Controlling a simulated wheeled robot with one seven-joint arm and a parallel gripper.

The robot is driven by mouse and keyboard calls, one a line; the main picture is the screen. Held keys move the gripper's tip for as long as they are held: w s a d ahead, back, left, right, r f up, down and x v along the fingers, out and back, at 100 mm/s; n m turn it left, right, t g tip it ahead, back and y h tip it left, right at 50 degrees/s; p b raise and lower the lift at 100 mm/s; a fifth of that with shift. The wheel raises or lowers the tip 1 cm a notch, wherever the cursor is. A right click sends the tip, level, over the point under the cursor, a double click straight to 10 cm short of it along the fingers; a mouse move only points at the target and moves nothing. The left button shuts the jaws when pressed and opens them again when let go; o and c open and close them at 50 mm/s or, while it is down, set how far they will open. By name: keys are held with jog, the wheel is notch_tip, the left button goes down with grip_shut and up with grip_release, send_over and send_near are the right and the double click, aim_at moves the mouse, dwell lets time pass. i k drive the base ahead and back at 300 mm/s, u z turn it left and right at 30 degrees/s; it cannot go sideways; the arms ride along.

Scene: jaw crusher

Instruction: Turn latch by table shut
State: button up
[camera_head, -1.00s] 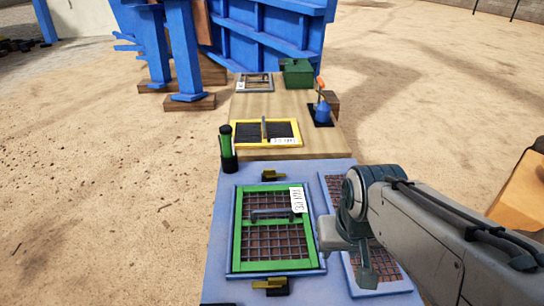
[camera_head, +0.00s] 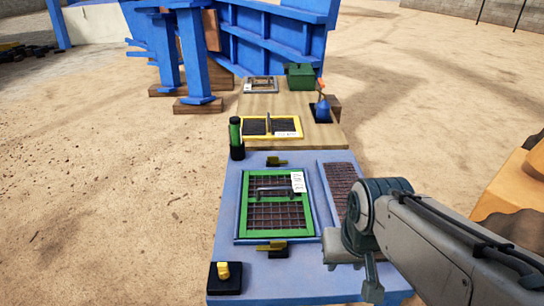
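A green-framed mesh screen (camera_head: 247,205) with a dark handle and white tag sits in the blue panel (camera_head: 228,190). A yellow latch (camera_head: 277,162) on a black base is at its far edge, on the side toward the wooden table (camera_head: 325,133). Its handle lies roughly crosswise, parallel to that edge. A second yellow latch (camera_head: 271,247) is at the near edge, also lying crosswise. My gripper (camera_head: 370,285) hangs at the right, over the panel's right side, apart from both latches. Its fingers are small and partly hidden, so its opening is unclear.
A green-black cylinder (camera_head: 236,138) stands left of the far latch. A yellow knob (camera_head: 223,270) is at the near left corner.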

aim_at(273, 159)
jog(key=k, duration=1.15)
jog(key=u, duration=1.45)
jog(key=i, duration=4.35)
jog(key=z, duration=3.35)
jog(key=i, duration=0.95)
jog(key=u, duration=0.05)
